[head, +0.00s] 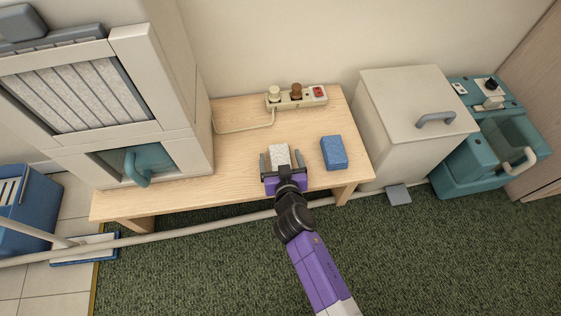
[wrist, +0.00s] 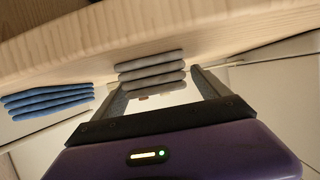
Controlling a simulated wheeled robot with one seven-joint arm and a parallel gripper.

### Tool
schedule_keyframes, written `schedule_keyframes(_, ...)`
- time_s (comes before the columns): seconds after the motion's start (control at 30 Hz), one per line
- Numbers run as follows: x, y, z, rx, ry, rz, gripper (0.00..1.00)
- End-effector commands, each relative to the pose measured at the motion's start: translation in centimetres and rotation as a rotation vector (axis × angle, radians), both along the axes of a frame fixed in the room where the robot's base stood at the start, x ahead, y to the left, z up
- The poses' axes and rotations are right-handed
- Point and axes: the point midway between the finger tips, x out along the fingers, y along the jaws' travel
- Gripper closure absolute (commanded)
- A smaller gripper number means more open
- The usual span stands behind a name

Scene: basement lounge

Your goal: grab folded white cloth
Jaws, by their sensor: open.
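The folded white cloth (head: 279,154) lies on the wooden table, showing pale and speckled in the head view. In the wrist view, which looks upside down, it is a greyish stack of several folded layers (wrist: 150,70). My gripper (head: 282,161) is open at the cloth's near side, one finger to its left and one to its right. The wrist view also shows my gripper (wrist: 157,84) with the cloth between the finger lines. Whether the fingers touch it, I cannot tell. My gripper hides the cloth's near end in the head view.
A folded blue cloth (head: 333,153) lies right of my gripper on the wooden table (head: 235,165). A power strip (head: 297,98) with plugs is behind. A white cabinet (head: 165,110) stands left, a lidded white bin (head: 405,120) right. The table's left front is clear.

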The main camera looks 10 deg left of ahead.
Motion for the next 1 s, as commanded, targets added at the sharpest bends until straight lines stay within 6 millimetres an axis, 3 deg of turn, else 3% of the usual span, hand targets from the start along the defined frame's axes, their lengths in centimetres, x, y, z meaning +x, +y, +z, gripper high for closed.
schedule_keyframes(0.2,0.0,0.0,0.0,0.000,0.001,0.000,0.15)
schedule_keyframes(0.53,0.0,0.0,0.0,0.000,0.001,0.000,0.79)
schedule_keyframes(0.83,0.0,0.0,0.2,0.000,0.000,0.000,0.81)
schedule_keyframes(1.0,0.1,0.0,1.5,0.000,-0.001,0.000,0.81)
